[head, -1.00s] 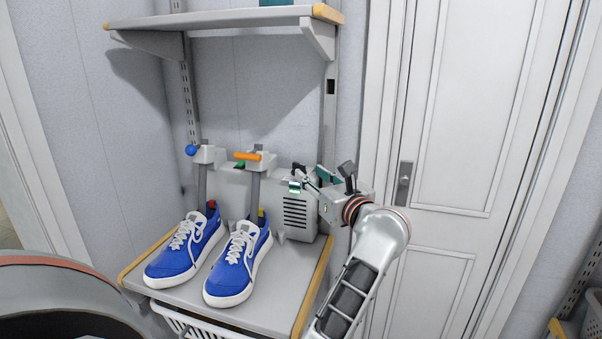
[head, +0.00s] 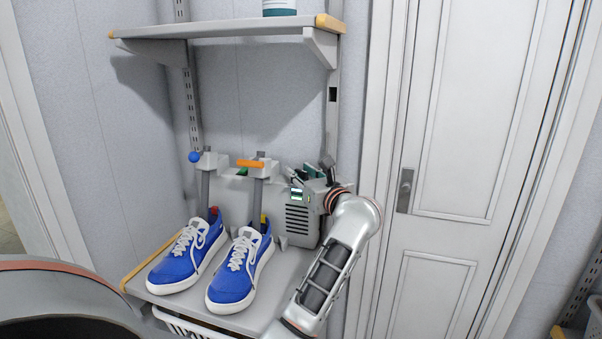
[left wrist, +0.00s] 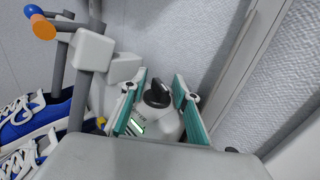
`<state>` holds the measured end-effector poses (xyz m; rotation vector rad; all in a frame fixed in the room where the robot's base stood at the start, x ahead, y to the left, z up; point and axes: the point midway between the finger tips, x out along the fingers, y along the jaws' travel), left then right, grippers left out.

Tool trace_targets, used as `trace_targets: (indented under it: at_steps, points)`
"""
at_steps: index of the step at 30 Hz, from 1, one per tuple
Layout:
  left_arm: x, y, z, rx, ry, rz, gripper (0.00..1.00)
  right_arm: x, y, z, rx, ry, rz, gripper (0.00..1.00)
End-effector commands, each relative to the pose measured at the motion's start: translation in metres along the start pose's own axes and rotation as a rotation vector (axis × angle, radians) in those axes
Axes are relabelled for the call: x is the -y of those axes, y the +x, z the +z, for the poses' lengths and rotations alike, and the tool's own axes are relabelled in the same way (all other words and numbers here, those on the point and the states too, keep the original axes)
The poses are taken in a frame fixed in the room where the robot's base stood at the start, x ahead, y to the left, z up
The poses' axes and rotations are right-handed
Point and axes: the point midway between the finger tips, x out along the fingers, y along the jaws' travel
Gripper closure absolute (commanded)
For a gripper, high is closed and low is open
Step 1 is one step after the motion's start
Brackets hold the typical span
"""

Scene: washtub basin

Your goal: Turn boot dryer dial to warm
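The boot dryer (head: 298,222) is a grey unit with a vented front and upright posts, standing on the lower shelf. Its black dial (left wrist: 157,95) shows in the left wrist view on the unit's top, beside a small lit display (left wrist: 136,127). In the head view the dial is hidden or cannot be told from my gripper. My left gripper (head: 312,174) is at the top right of the dryer. In the left wrist view the left gripper's (left wrist: 160,78) teal-padded fingers are apart, one on each side of the dial, with gaps visible. My right gripper is not in view.
Two blue shoes (head: 238,270) stand in front of the dryer posts. An orange-tipped post (head: 250,164) and a blue knob (head: 194,157) are left of the gripper. An upper shelf (head: 220,27) hangs above. A closed door (head: 465,150) is to the right.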

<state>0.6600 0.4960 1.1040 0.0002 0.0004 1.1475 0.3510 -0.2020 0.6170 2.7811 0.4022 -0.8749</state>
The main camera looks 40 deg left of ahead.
Motion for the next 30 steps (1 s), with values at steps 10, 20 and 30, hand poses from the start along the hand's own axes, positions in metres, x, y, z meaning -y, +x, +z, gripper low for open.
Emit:
trace_targets:
  at_steps: [10,20,30]
  points:
    - [0.0002,-0.0005,0.0001,0.000,0.000,-0.001,1.00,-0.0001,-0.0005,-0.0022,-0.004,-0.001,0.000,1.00]
    - [0.0003,-0.0007,0.0000,0.000,0.000,-0.001,1.00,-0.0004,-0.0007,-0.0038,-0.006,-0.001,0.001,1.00]
    - [0.0005,-0.0009,-0.0002,0.000,0.000,-0.001,1.00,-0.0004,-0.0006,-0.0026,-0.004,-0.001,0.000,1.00]
